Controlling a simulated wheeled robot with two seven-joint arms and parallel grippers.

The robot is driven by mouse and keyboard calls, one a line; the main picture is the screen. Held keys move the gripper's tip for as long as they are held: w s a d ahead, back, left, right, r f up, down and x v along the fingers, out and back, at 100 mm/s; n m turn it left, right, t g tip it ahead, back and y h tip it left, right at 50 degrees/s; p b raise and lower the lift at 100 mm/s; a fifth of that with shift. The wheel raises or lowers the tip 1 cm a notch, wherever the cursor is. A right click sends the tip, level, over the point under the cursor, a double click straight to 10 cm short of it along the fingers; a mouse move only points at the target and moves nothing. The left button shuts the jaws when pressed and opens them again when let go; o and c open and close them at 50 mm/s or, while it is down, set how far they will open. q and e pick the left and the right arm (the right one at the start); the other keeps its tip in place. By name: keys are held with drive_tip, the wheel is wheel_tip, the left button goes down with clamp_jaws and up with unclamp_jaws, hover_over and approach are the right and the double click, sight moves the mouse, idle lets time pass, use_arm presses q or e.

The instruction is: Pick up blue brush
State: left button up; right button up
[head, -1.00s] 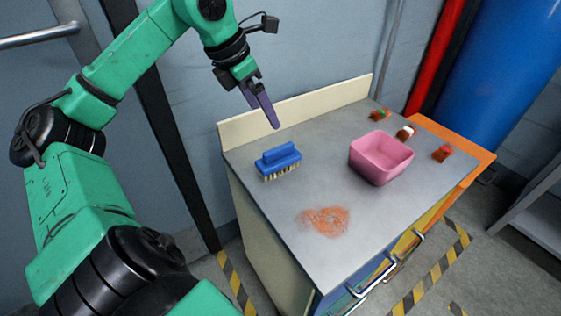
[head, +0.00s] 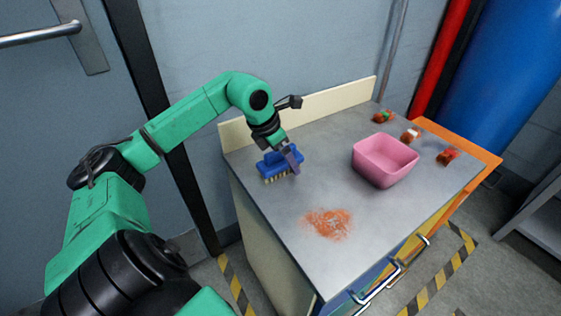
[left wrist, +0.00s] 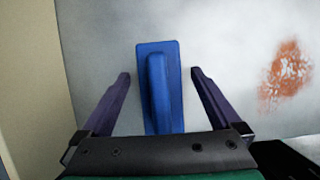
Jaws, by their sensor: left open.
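The blue brush (head: 277,164) lies bristles down on the grey tabletop near its back left corner. It has a raised blue handle and pale bristles. My left gripper (head: 293,160) is down at the brush and partly hides it in the head view. In the left wrist view the brush (left wrist: 160,85) lies between the two purple fingers of the open left gripper (left wrist: 160,82), with a gap on each side. The fingers do not close on it. My right gripper is not in view.
A pink bin (head: 385,160) stands right of the brush. An orange-red stain (head: 328,223) marks the tabletop (head: 290,255) in front. Several small red items, one of them here (head: 447,157), lie along the right back. A low cream backboard (head: 335,105) edges the table's rear.

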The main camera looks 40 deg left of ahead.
use_arm(q)
drive_tip(key=shift+r, duration=0.1)
clamp_jaws()
drive_tip(key=shift+r, duration=0.35)
wheel_tip(320, 180, up, 19)
drive_tip(key=p, duration=0.7)
drive_tip(key=shift+r+p, duration=0.15)
drive_tip(key=shift+p, duration=0.2)
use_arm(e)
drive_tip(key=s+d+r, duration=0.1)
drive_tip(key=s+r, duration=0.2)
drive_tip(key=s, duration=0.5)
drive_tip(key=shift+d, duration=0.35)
